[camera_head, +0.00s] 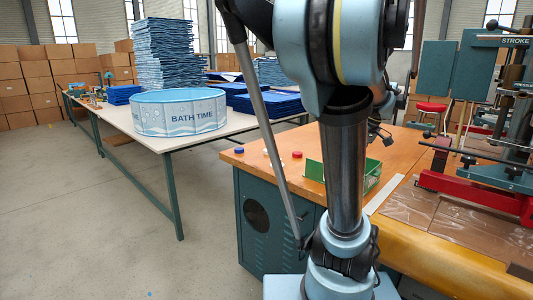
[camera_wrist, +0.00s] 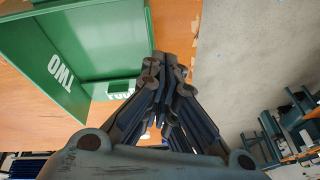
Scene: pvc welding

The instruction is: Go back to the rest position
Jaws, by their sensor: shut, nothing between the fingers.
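In the wrist view, my gripper (camera_wrist: 165,70) is shut with its dark fingers together and nothing between them. It shows over the wooden workbench top, just right of a green bin (camera_wrist: 75,45) with white lettering, one side reading "TWO". I cannot tell the height of the fingers above the bench. In the head view, my arm stands upright in front of the orange-brown workbench (camera_head: 412,142) and covers part of it. The green bin (camera_head: 373,178) shows on the bench, partly hidden behind the arm. I cannot clearly make out the gripper there.
A blue cap (camera_head: 239,151) and a red cap (camera_head: 297,155) lie on the bench. A red-framed machine (camera_head: 470,190) stands at right. A long table (camera_head: 160,141) at left carries a "BATH TIME" pool (camera_head: 178,112) and blue stacks (camera_head: 178,55). The floor at lower left is clear.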

